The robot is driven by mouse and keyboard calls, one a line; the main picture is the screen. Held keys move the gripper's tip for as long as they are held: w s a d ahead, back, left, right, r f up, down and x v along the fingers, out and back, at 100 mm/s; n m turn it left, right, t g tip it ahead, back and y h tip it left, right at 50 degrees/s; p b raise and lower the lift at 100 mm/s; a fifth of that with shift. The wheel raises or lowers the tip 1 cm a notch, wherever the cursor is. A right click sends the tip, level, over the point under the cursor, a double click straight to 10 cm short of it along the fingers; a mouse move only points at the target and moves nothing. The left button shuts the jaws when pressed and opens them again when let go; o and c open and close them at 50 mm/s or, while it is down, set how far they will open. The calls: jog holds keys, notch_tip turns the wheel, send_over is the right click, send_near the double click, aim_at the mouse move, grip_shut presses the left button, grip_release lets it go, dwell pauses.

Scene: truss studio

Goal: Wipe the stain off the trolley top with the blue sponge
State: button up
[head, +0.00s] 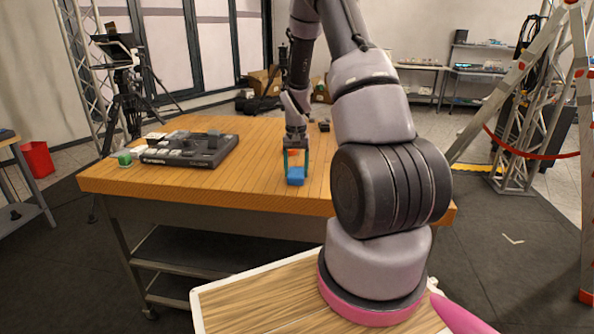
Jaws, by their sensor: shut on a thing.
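The blue sponge (296,177) is between the fingertips of my gripper (296,172), low over the wooden trolley top (255,155) near its front edge. My gripper points down and is shut on the sponge. I cannot tell whether the sponge touches the wood or hangs just above it. I see no clear stain on the part of the top in view. My arm hides the right part of the top.
A dark mixing console (188,149) lies on the left of the top. A small green block (124,159) sits at its left end. A small dark object (324,125) lies behind my gripper. The wood between console and gripper is clear.

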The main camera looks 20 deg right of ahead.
jog(key=shift+s+a, duration=0.2)
jog(key=shift+s, duration=0.15)
jog(key=shift+s+a+r, duration=0.1)
jog(key=shift+r, duration=0.15)
jog(key=shift+w+r, duration=0.2)
jog(key=shift+r, duration=0.9)
jog(key=shift+s+r, duration=0.15)
jog(key=shift+r, duration=2.7)
